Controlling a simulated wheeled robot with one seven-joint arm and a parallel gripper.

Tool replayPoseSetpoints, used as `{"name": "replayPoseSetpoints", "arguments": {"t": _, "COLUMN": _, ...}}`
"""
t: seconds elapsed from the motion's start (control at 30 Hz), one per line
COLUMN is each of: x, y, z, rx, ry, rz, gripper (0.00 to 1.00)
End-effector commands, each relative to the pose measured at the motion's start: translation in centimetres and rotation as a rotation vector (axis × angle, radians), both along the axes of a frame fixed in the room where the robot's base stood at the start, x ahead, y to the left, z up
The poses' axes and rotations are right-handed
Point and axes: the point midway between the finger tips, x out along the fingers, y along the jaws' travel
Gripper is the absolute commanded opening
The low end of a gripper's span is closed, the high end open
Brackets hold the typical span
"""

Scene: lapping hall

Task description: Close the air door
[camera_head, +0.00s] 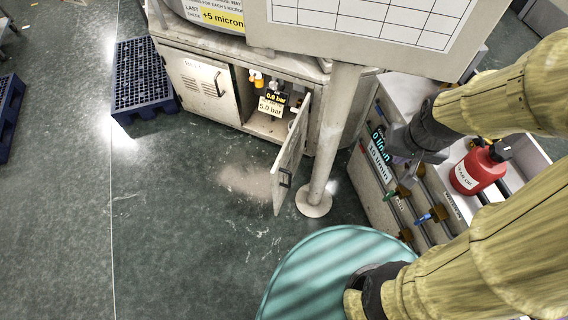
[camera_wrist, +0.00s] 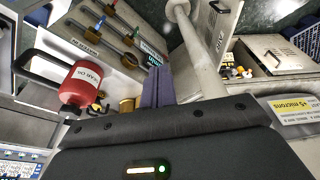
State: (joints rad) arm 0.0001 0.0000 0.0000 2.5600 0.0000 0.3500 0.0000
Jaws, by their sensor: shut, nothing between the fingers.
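The air door (camera_head: 291,158) is the hinged cabinet door standing open, swung out from the pale cabinet (camera_head: 230,125). Its dark handle faces outward. In the wrist view the door (camera_wrist: 212,28) shows behind the post, with handle and lettering partly visible. Inside the opening are yellow fittings and a gauge reading 0.0 bar (camera_head: 275,95) above a 5.0 bar label. My gripper (camera_head: 400,142) is to the right of the door, beyond the post and apart from it, above the valve panel. Its fingers (camera_wrist: 157,80) are together and empty.
A pale post (camera_head: 335,130) on a round foot stands between my gripper and the door. A red canister (camera_head: 473,172) sits on the flow panel cart (camera_head: 370,185) at right. Blue pallets (camera_head: 143,75) lie at left. The floor before the door is clear.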

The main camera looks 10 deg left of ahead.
Motion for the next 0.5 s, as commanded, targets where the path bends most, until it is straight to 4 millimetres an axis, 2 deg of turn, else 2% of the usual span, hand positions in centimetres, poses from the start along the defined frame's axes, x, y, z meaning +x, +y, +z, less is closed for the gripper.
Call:
{"name": "replayPoseSetpoints", "arguments": {"t": 0.13, "x": 0.1, "y": 0.2, "z": -0.8, "rx": 0.013, "ry": 0.008, "rz": -0.023, "gripper": 0.0}}
{"name": "replayPoseSetpoints", "arguments": {"t": 0.23, "x": 0.5, "y": 0.6, "z": -2.8, "rx": 0.045, "ry": 0.031, "rz": -0.08, "gripper": 0.0}}
{"name": "replayPoseSetpoints", "arguments": {"t": 0.37, "x": 1.3, "y": 2.0, "z": -6.8, "rx": 0.124, "ry": 0.085, "rz": -0.221, "gripper": 0.0}}
{"name": "replayPoseSetpoints", "arguments": {"t": 0.5, "x": 2.5, "y": 4.2, "z": -11.8, "rx": 0.235, "ry": 0.166, "rz": -0.419, "gripper": 0.0}}
